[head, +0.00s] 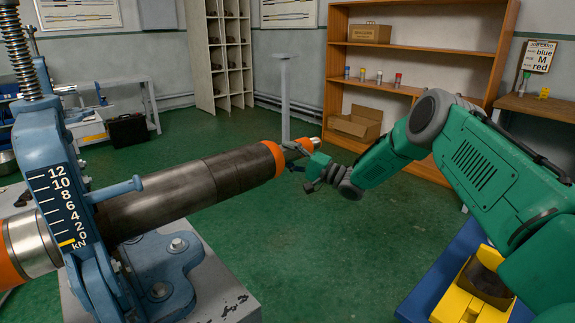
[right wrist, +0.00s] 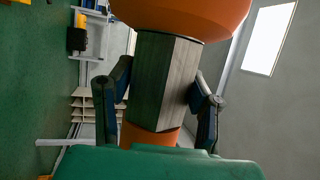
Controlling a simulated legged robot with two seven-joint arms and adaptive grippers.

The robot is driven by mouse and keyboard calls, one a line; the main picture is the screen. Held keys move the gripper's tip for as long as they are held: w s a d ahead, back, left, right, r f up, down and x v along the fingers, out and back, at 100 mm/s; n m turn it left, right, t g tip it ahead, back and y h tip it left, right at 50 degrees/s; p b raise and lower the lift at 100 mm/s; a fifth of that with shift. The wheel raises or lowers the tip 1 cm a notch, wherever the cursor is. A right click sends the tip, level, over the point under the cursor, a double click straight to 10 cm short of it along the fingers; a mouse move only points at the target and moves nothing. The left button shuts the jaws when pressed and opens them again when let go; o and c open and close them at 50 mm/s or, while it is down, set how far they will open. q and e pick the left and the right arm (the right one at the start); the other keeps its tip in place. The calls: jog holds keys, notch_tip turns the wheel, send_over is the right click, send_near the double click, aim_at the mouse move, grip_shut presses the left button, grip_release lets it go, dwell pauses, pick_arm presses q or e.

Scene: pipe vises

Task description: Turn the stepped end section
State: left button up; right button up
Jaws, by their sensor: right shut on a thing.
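A dark grey pipe (head: 165,198) runs from the vise at lower left up toward the middle of the head view. Its stepped end section (head: 275,160) has an orange collar, a narrower part and an orange tip. My right gripper (head: 299,158) is at this end. In the right wrist view, the grey flat-sided part (right wrist: 163,82) stands between a wide orange collar (right wrist: 180,15) and a smaller orange piece (right wrist: 148,136). My right fingers (right wrist: 160,98) are on both sides of it, shut on it. My left gripper is out of view.
The blue vise (head: 42,150) carries a kN scale with a yellow marker near 0. A yellow block-shaped fixture (head: 460,302) stands on a blue surface at lower right. Wooden shelves (head: 425,57) and an open cardboard box (head: 358,122) are behind. Green floor is clear below the pipe end.

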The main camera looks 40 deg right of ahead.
jog(key=shift+s+a+f, duration=0.1)
jog(key=shift+f, duration=0.35)
jog(key=o, duration=1.2)
jog(key=shift+c, duration=0.2)
jog(key=shift+r, duration=0.15)
jog(key=v, duration=1.2)
jog(key=shift+f, duration=0.3)
